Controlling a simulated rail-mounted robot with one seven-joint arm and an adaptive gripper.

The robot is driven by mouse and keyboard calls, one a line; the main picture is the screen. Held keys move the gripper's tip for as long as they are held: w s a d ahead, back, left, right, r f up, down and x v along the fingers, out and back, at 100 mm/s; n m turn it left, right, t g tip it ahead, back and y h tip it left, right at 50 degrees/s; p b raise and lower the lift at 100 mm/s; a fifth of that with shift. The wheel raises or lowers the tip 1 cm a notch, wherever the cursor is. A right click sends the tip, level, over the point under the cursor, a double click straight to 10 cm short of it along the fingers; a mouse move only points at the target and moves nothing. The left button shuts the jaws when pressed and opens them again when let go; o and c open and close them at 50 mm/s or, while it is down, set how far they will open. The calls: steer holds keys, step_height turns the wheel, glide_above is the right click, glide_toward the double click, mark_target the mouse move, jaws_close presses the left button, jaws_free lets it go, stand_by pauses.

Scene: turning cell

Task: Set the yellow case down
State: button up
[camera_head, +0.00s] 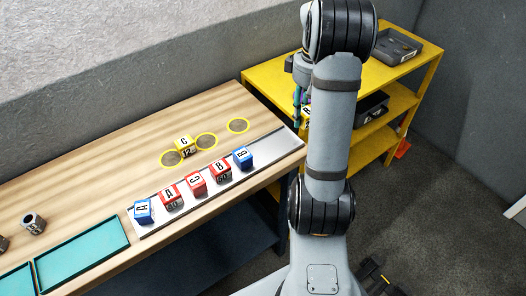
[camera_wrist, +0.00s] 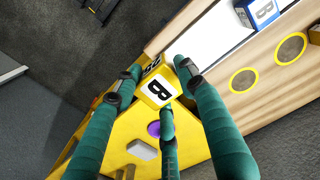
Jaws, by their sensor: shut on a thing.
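A yellow case marked B (camera_wrist: 158,91) is between the teal fingers of my gripper (camera_wrist: 160,80) in the wrist view; the gripper is shut on it. In the head view my gripper (camera_head: 301,94) is mostly hidden behind my arm, and only a sliver of the held case shows. The case is over the gap between the bench and the yellow shelf unit (camera_head: 434,66); its exact height I cannot tell. Another yellow case marked C (camera_head: 184,147) stands on the wooden bench (camera_head: 95,148) among three yellow-ringed round spots (camera_head: 206,141).
A white strip (camera_head: 263,154) along the bench edge bears a row of red and blue cases (camera_head: 196,183). Teal trays (camera_head: 82,250) lie at the left. Dark bins (camera_head: 396,46) stand on the shelf unit. The bench's far right end is clear.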

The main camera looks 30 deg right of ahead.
glide_above(264, 152)
step_height(264, 152, down, 7)
steer(key=shift+r, duration=0.2)
steer(key=shift+d+f+p, duration=0.1)
steer(key=shift+f+p, duration=0.3)
steer(key=shift+f, duration=1.65)
steer(key=shift+f, duration=0.1)
steer(key=shift+f, duration=0.15)
steer(key=o, duration=1)
steer(key=shift+c, duration=0.2)
step_height(264, 152, up, 13)
steer(key=shift+f+p, duration=0.2)
steer(key=shift+p, duration=0.2)
